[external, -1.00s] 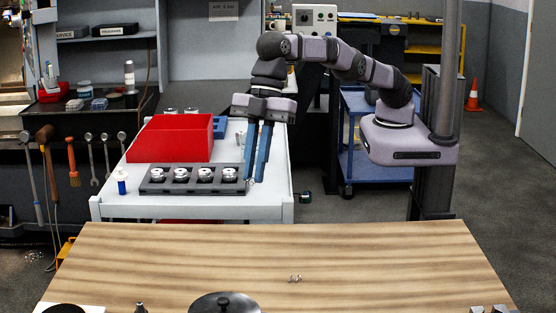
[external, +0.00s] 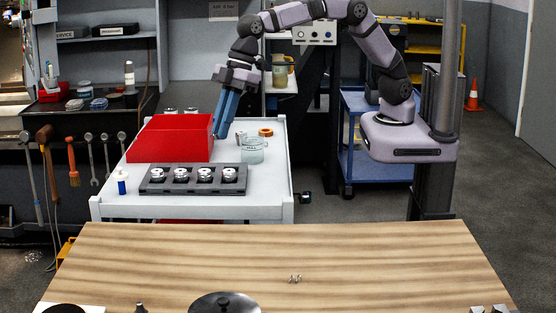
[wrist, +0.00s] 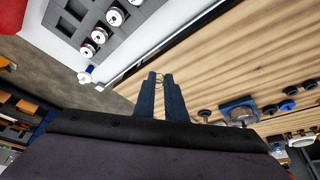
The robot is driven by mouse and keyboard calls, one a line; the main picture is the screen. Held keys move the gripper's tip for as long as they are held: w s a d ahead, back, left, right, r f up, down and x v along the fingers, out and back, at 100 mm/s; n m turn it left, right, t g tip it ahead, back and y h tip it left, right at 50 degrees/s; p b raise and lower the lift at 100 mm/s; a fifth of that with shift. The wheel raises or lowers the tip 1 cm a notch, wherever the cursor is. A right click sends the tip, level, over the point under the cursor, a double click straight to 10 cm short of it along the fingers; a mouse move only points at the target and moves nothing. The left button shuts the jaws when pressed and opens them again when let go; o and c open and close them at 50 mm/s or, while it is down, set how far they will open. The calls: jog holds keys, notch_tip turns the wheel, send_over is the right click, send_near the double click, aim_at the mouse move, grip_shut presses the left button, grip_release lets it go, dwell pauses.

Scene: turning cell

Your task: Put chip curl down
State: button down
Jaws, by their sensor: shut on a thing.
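My gripper (external: 218,137) is shut, its blue fingers pointing down over the white cart, at the right edge of the red bin. In the wrist view a small, thin metallic chip curl (wrist: 160,74) shows between the fingertips (wrist: 161,80). It is too small to make out in the external view at the fingers. Another small silvery curl (external: 295,279) lies on the wooden tabletop in front, apart from my gripper. I cannot tell the exact height of the fingertips above the cart.
The red bin (external: 168,140) stands left of my fingers. A grey tray (external: 150,187) with several silver parts lies in front. A glass jar (external: 253,152) and an orange ring (external: 265,132) stand to the right. The wooden tabletop (external: 380,255) is mostly clear.

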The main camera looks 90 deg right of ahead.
jog(key=s+d+f+m+t+h, duration=0.1)
jog(key=s+d+f+m+h, duration=0.15)
jog(key=d+m, duration=0.4)
jog(key=m+g+h, duration=0.4)
jog(key=m+h, duration=0.1)
jog(key=m, duration=1.5)
send_over(265, 174)
jog(key=a, duration=0.1)
notch_tip(265, 174, down, 5)
jog(key=shift+a+f+p, duration=0.1)
jog(key=shift+f+p, duration=1.6)
jog(key=shift+f, duration=3.4)
jog(key=shift+f, duration=0.2)
jog(key=c, duration=1.8)
grip_release()
jog(key=shift+r, duration=0.1)
